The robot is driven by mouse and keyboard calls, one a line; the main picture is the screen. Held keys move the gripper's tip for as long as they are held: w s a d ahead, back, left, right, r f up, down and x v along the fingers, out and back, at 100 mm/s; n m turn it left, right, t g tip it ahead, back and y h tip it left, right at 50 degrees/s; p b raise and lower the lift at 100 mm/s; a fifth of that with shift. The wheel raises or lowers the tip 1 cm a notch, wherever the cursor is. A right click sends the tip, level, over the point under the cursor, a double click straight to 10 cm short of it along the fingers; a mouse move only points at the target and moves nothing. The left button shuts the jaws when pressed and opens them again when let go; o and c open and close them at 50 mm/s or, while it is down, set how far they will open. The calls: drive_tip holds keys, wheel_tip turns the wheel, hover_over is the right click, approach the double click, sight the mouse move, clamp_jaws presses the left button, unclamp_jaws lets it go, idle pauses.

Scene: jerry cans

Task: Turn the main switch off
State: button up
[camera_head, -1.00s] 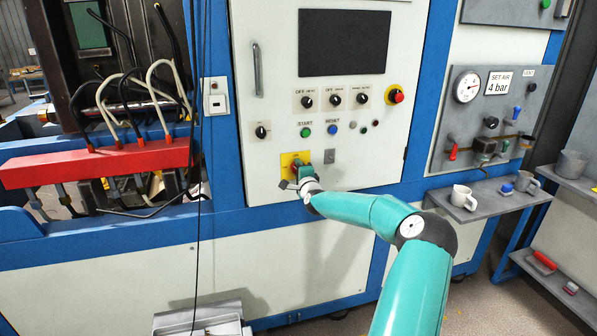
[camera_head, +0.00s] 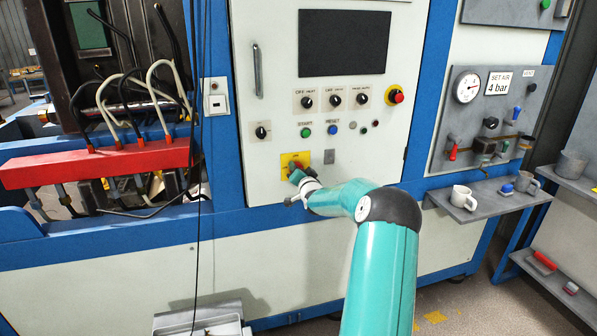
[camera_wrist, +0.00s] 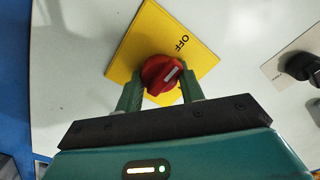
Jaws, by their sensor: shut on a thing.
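The main switch is a red rotary knob (camera_wrist: 160,76) with a white mark, on a yellow plate (camera_wrist: 203,57) lettered OFF. In the wrist view the plate appears tilted, and the white mark slants to the upper right, below and right of the lettering's line. My gripper (camera_wrist: 162,88) has one green finger on each side of the knob and is shut on it. In the head view my gripper (camera_head: 299,179) is at the yellow plate (camera_head: 286,161), low on the cabinet door, and hides most of the knob.
Above the plate are a small black selector (camera_head: 262,131), a green start button (camera_head: 305,132) and a blue reset button (camera_head: 333,129). A shelf (camera_head: 490,201) with mugs stands to the right.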

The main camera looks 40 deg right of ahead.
drive_tip(key=shift+o, duration=0.2)
drive_tip(key=shift+a+n, duration=0.15)
drive_tip(key=shift+n, duration=0.45)
drive_tip(key=shift+w+f, duration=0.1)
drive_tip(key=shift+f, duration=0.15)
drive_tip(key=o, duration=0.9)
drive_tip(key=shift+o, duration=0.2)
drive_tip(key=shift+r, duration=0.15)
drive_tip(key=v, duration=1.4)
